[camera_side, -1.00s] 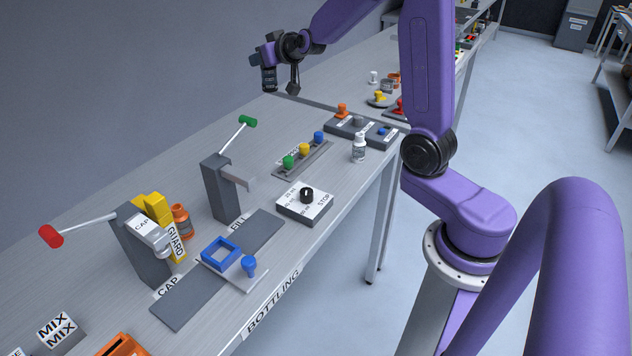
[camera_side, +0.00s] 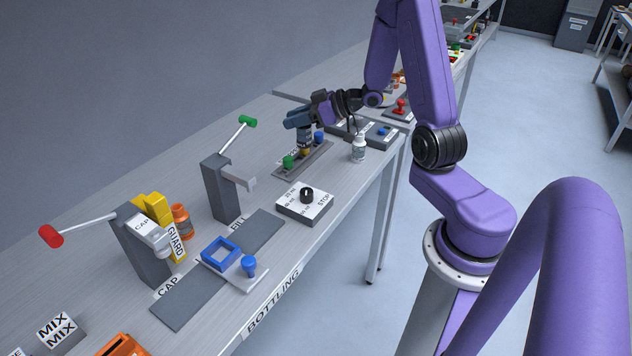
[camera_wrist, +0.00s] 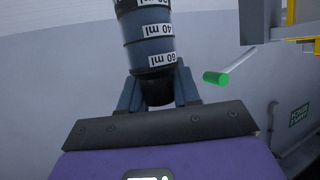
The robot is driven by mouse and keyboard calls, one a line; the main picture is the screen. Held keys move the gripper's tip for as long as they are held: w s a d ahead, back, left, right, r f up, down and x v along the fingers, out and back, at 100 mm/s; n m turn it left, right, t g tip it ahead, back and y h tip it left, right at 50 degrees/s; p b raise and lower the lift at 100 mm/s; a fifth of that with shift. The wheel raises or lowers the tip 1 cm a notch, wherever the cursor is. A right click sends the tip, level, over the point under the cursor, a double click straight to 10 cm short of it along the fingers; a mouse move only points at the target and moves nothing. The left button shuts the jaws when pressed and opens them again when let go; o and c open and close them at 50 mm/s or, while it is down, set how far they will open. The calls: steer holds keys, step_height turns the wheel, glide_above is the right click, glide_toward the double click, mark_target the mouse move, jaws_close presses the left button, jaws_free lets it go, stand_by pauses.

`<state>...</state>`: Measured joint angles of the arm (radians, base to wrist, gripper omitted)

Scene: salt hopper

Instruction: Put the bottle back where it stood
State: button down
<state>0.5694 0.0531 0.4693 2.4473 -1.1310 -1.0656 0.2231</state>
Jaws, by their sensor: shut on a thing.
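My gripper (camera_side: 320,112) is shut on a dark blue-grey bottle (camera_side: 300,136). In the wrist view the bottle (camera_wrist: 148,45) shows white bands of ml marks, and its black near end sits between the fingers (camera_wrist: 158,90). In the side view the bottle hangs over the yellow knob on a grey strip (camera_side: 322,160), between a green knob (camera_side: 288,161) and a blue knob (camera_side: 319,137). I cannot tell whether it touches the knob. The place where the bottle stood is not clear from these frames.
A white bottle (camera_side: 359,149) stands right of the strip. A dial box (camera_side: 304,203) is in front of it. The filling post (camera_side: 219,188) with a green-tipped lever is to the left, and the capping post (camera_side: 140,250) farther left. An orange bottle (camera_side: 181,221) stands by the yellow guard.

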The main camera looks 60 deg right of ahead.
steer(key=shift+n+g+y, duration=0.4)
steer(key=shift+n+y, duration=0.4)
steer(key=shift+s+a+f, duration=0.1)
steer(key=shift+s+f, duration=0.55)
steer(key=shift+f, duration=1.05)
steer(key=shift+s+a+f, duration=0.1)
steer(key=shift+s+f, duration=0.55)
steer(key=shift+f, duration=1.05)
steer(key=shift+s+a+f, duration=0.1)
steer(key=shift+s+f, duration=0.55)
steer(key=shift+f, duration=1.05)
steer(key=shift+f, duration=0.1)
steer(key=c, duration=0.8)
jaws_free()
steer(key=shift+s+d+r, duration=0.25)
steer(key=v, duration=1.1)
steer(key=shift+s, duration=0.25)
